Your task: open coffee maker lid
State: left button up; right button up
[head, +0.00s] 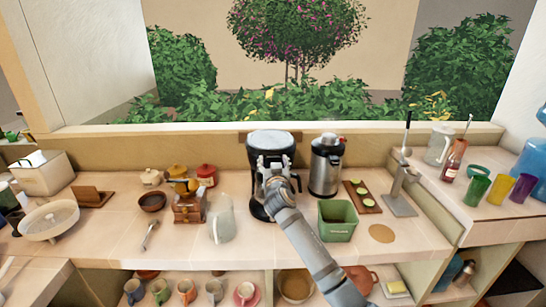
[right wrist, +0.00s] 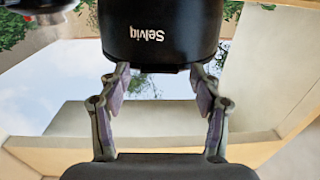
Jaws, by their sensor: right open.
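The coffee maker (head: 257,185) stands at the back of the counter, against the wall below the window. It is dark, and its pale grey lid (head: 270,139) looks closed on top. My right gripper (head: 272,165) is right in front of its upper part and covers much of its front. In the right wrist view, the coffee maker's black upper front (right wrist: 160,30) shows upside-down lettering. My right gripper (right wrist: 160,82) is open there, its fingertips at either side of the front's edge. I cannot tell whether they touch it. My left gripper is out of view.
A steel container (head: 326,168) stands close on the right, with a green bin (head: 337,221) in front of it. A clear pitcher (head: 221,220) and a wooden grinder (head: 188,208) stand on the left. Cups sit on the shelf below the counter.

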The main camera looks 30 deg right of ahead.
jog(key=shift+w+d, duration=0.2)
jog(key=shift+w, duration=0.15)
jog(key=shift+s+r, duration=0.1)
jog(key=shift+s, duration=0.05)
grip_shut()
